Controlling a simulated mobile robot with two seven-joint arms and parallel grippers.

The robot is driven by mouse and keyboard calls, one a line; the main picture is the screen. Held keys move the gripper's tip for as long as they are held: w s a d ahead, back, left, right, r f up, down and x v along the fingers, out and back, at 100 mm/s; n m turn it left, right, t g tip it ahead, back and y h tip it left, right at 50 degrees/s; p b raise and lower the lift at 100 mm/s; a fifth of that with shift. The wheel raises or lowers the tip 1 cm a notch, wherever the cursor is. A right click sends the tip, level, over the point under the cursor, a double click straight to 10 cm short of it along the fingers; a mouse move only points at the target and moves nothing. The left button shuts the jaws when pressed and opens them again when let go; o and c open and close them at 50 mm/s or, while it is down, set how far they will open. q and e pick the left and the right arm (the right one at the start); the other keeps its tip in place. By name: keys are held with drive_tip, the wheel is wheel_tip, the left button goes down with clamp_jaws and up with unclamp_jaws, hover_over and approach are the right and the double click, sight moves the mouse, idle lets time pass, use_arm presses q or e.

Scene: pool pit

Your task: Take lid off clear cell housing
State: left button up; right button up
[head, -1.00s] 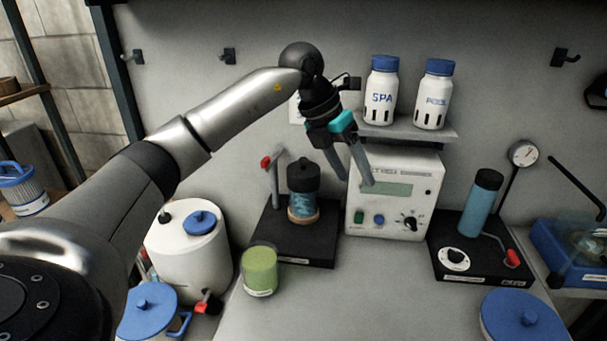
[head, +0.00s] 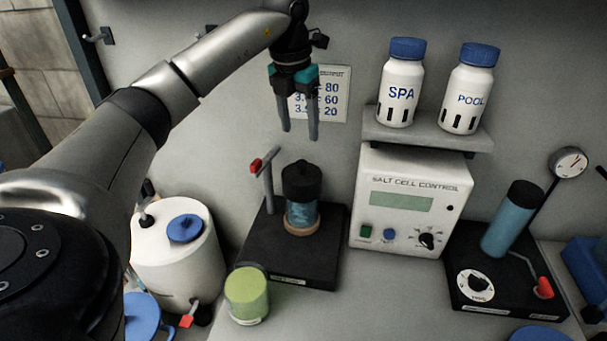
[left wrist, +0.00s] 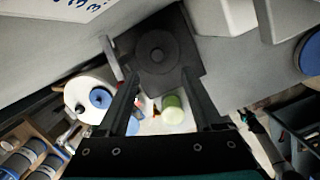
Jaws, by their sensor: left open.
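The clear cell housing (head: 302,215) stands upright on a black base at the middle of the bench, with blue-grey contents and a tan ring at its foot. Its black lid (head: 302,181) sits on top of it. The lid also shows from above in the left wrist view (left wrist: 157,55), where it hides most of the housing. My left gripper (head: 299,136) is open and empty, pointing down, above the lid and apart from it. In the left wrist view the lid lies beyond the fingertips, between their lines. My right gripper is not in view.
A post with a red handle (head: 256,166) rises just left of the housing. A salt cell control box (head: 411,205) stands to its right, under a shelf (head: 430,136) with two bottles. A green cup (head: 246,295) and a white tank (head: 178,255) are at left.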

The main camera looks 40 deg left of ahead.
sight(302, 162)
use_arm(q)
drive_tip(key=f, duration=0.4)
drive_tip(key=shift+w, duration=0.2)
drive_tip(key=shift+a+f, duration=0.1)
drive_tip(key=shift+f, duration=0.4)
drive_tip(key=f, duration=0.3)
drive_tip(key=w+f, duration=0.1)
drive_tip(key=shift+a+f, duration=0.15)
drive_tip(key=shift+a, duration=0.1)
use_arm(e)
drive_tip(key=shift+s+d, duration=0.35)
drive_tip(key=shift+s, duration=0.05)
use_arm(q)
drive_tip(key=c, duration=1.1)
clamp_jaws()
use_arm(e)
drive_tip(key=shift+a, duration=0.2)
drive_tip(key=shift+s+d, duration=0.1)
